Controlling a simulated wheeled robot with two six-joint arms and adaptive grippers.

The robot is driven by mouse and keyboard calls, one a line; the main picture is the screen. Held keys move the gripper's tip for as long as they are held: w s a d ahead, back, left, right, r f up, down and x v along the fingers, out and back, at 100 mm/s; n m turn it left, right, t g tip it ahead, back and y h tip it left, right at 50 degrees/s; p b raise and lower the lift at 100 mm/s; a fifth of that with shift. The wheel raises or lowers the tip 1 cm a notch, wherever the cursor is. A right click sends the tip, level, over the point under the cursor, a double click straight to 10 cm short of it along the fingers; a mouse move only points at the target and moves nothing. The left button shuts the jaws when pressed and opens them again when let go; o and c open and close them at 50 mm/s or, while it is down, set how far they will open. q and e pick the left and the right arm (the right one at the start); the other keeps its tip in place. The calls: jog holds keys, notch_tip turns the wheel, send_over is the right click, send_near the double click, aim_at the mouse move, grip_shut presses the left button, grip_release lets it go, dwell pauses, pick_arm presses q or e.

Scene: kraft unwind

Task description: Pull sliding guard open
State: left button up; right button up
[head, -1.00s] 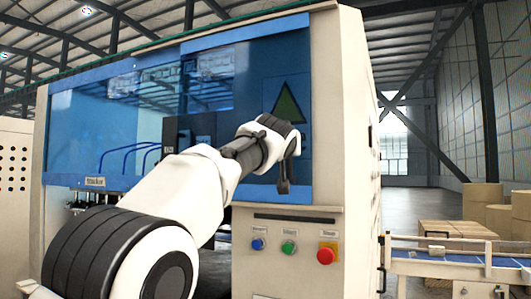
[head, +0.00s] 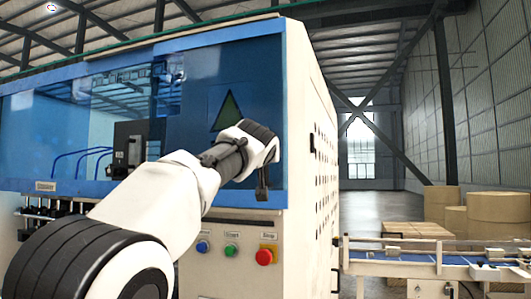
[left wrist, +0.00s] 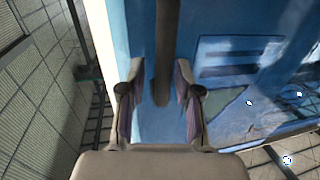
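The sliding guard (head: 255,75) is a blue-framed, blue-tinted clear panel on the front of a large cream machine. Its right edge lies close to the machine's front right corner. My left gripper (head: 262,170) is at the guard's lower right, and its dark upright handle (head: 262,192) shows just below the gripper. A small gap seems to show on one side. My right gripper is in neither view.
A green triangle sign (head: 227,110) shows through the guard. Blue, green and red (head: 266,256) buttons sit below. To the right are a blue-belted conveyor (head: 410,270) and brown rolls (head: 490,215). Open floor (head: 375,205) lies behind the conveyor.

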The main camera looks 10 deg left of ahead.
pick_arm(q)
jog(key=shift+w, duration=0.15)
jog(key=shift+a, duration=0.15)
jog(key=shift+s+r, duration=0.1)
jog(key=shift+s, duration=0.3)
jog(key=s+d, duration=0.1)
jog(key=s, duration=0.5)
jog(key=shift+s, duration=0.2)
